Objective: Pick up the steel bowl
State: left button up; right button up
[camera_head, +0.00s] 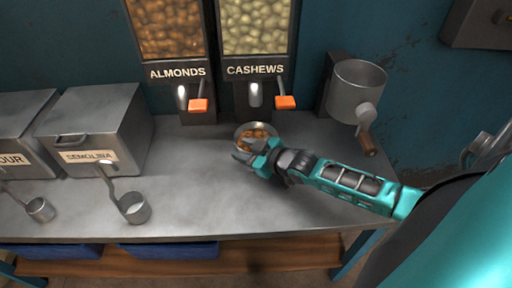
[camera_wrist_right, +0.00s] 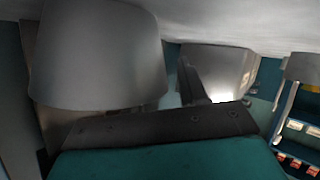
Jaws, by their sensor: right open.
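The steel bowl (camera_head: 273,129) stands on the metal counter below the cashew dispenser, with brown nuts inside it. My right gripper (camera_head: 250,152) comes in from the right and is open at the near side of the bowl. It hides part of the bowl's front. I cannot tell whether a finger touches the rim. In the right wrist view, large blurred grey shapes lie beyond the teal gripper body, and I cannot tell which of them is the bowl. My left gripper is not in view.
Almond (camera_head: 168,30) and cashew (camera_head: 254,28) dispensers with orange levers stand behind. A metal grinder (camera_head: 356,92) with a wooden handle is at right. A semolina bin (camera_head: 96,125) and two scoops are at left. The counter (camera_head: 195,200) is clear at front centre.

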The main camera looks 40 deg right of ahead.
jog(key=shift+w, duration=0.15)
grip_shut()
dwell(0.4)
